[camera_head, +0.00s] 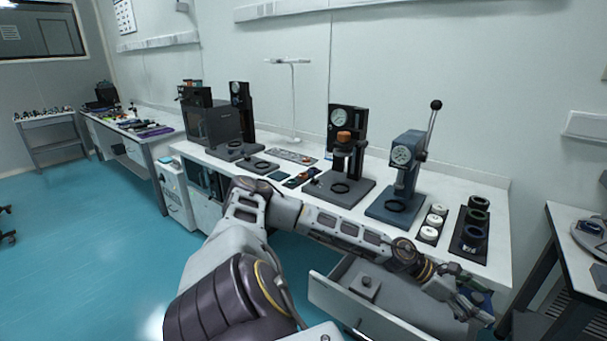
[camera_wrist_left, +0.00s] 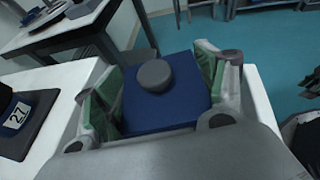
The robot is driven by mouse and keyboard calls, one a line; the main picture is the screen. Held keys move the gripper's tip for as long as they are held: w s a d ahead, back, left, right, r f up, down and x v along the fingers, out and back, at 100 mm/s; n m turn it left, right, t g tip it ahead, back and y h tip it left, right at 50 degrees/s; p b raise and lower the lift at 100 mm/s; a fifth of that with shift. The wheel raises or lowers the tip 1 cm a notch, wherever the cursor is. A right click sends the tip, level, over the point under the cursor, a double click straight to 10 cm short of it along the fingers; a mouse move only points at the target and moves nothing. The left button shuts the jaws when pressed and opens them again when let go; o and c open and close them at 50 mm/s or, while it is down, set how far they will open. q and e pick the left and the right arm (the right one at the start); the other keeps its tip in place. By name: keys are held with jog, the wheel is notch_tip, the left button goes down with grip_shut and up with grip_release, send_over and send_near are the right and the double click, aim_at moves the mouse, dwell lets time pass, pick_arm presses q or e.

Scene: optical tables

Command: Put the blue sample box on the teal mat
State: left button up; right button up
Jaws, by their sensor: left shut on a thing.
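The blue sample box (camera_wrist_left: 168,108) is a dark blue block with a round dark grey knob on top. My left gripper (camera_wrist_left: 153,88) is shut on it, with a green-padded finger on each of two opposite sides. In the head view the left gripper (camera_head: 472,304) is at the lower right, by the right end of the open drawer, and mostly hides the box. My right gripper is not in view.
A drawer (camera_head: 330,293) stands open below the bench (camera_head: 480,275), with a grey knobbed block (camera_head: 366,286) inside. Dial-gauge stands (camera_head: 345,160), a blue lever press (camera_head: 402,175) and trays of round parts (camera_head: 471,232) crowd the bench. A separate table (camera_head: 575,250) stands at the right.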

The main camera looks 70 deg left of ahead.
pick_arm(q)
jog(key=shift+d+r+n+t+p, duration=0.3)
jog(key=shift+d+r+p, duration=0.25)
jog(key=shift+p, duration=0.1)
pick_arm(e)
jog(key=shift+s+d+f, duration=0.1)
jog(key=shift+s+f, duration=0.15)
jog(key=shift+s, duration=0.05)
pick_arm(q)
jog(key=shift+w+d+r, duration=0.1)
jog(key=shift+d+r, duration=0.05)
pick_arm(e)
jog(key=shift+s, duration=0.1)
pick_arm(q)
jog(key=shift+d+r+n+t+y+p, duration=0.35)
jog(key=shift+d+r+y+p, duration=0.3)
jog(key=shift+p, duration=0.7)
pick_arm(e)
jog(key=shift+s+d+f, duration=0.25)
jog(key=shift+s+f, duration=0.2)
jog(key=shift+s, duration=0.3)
